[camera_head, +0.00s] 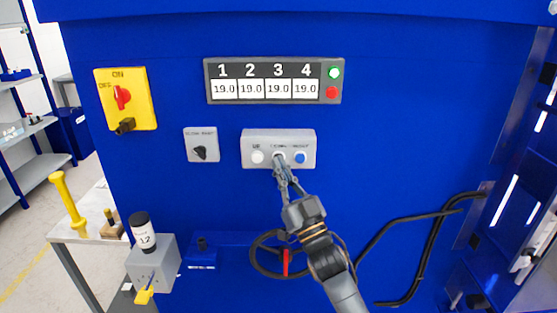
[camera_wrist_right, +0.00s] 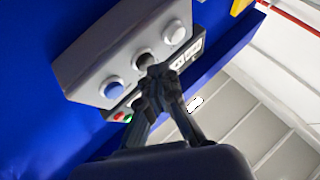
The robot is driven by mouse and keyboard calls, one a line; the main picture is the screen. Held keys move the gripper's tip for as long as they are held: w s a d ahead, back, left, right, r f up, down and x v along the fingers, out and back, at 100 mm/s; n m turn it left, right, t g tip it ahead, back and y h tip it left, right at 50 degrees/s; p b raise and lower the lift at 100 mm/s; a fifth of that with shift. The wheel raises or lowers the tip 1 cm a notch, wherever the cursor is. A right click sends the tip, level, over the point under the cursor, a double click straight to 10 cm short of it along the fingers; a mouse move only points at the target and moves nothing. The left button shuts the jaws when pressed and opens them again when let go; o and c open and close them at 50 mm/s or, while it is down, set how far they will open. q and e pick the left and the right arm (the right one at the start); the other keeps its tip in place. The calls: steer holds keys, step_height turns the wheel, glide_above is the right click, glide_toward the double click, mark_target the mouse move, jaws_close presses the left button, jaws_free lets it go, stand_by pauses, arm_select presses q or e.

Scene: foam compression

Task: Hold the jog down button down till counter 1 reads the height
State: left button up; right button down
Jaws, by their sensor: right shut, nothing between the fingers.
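The grey jog panel (camera_head: 249,149) on the blue machine front has a row of three buttons. The left one is white (camera_head: 257,157) and the right one is blue (camera_head: 300,157). The middle button, labelled down, is mostly covered by my fingertips; its dark face (camera_wrist_right: 146,59) partly shows in the right wrist view. My right gripper (camera_head: 282,172) is shut and empty, with its tips at the middle button. I cannot tell whether they press it. Counter 1 (camera_head: 224,89) reads 19.0, like counters 2, 3 and 4. My left gripper is not in view.
Beside the counters are a green light (camera_head: 334,73) and a red one (camera_head: 332,92). A yellow on/off switch (camera_head: 140,83) and a selector knob (camera_head: 200,153) sit to the left. A handwheel (camera_head: 256,262) and black cables (camera_head: 437,232) lie below and right.

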steer(key=shift+w, duration=0.4)
stand_by(3.4)
steer(key=shift+s, duration=0.1)
stand_by(0.9)
steer(key=shift+s, duration=0.75)
steer(key=shift+p, duration=0.3)
steer(key=s+p, duration=0.2)
steer(key=s, duration=0.3)
